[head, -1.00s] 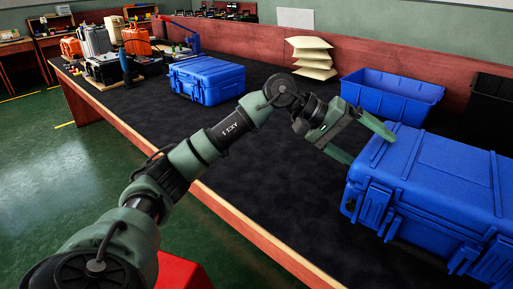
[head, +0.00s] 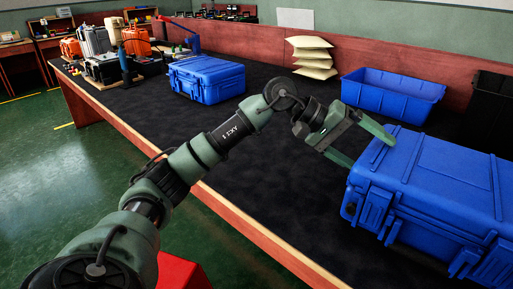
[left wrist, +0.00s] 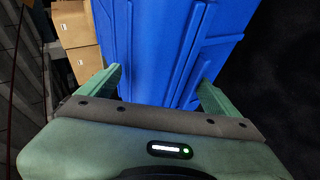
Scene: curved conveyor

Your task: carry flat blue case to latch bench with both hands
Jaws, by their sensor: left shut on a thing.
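A large blue case (head: 435,165) with ribbed lid and front latches is at the right of the head view, cut off by the frame edge. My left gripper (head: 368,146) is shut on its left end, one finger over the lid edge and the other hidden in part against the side. In the left wrist view the blue case (left wrist: 160,45) fills the space between the fingers (left wrist: 158,88). I cannot tell if the case touches the bench top. A second, smaller blue case (head: 207,79) stands farther back on the dark bench top. My right gripper is not in view.
A blue open bin (head: 392,97) and a black bin (head: 494,110) stand at the back right, near stacked cream pads (head: 313,58). Orange and grey cases (head: 97,42) crowd the far left end. The middle of the dark bench (head: 240,135) is clear.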

